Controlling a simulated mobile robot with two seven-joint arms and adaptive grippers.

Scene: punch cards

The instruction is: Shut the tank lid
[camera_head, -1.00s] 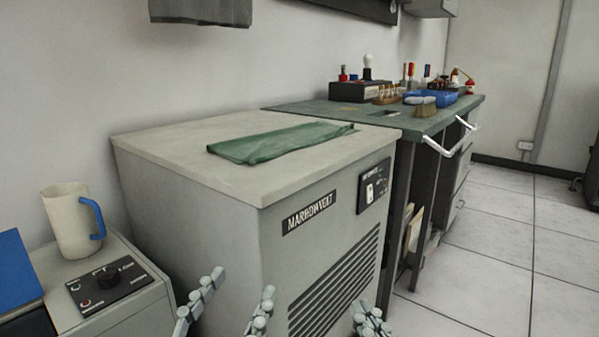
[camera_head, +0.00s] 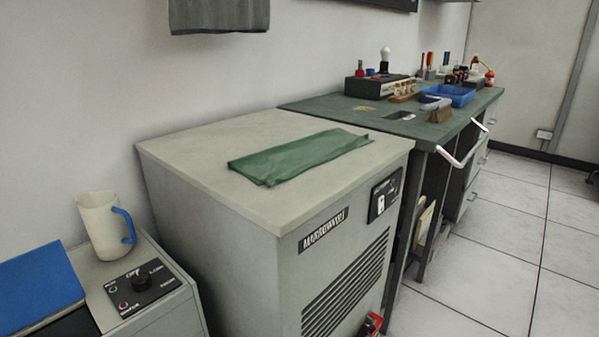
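No tank lid can be made out for certain. At the lower left stands a low grey unit (camera_head: 172,321) with a black control panel (camera_head: 143,286) and a knob. Neither of my grippers shows.
A white mug (camera_head: 101,226) with a blue handle stands on the low unit. A large grey cabinet (camera_head: 205,146) bears a folded green cloth (camera_head: 298,156). Behind it is a green-topped bench (camera_head: 335,110) with tools and a blue tray (camera_head: 450,95).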

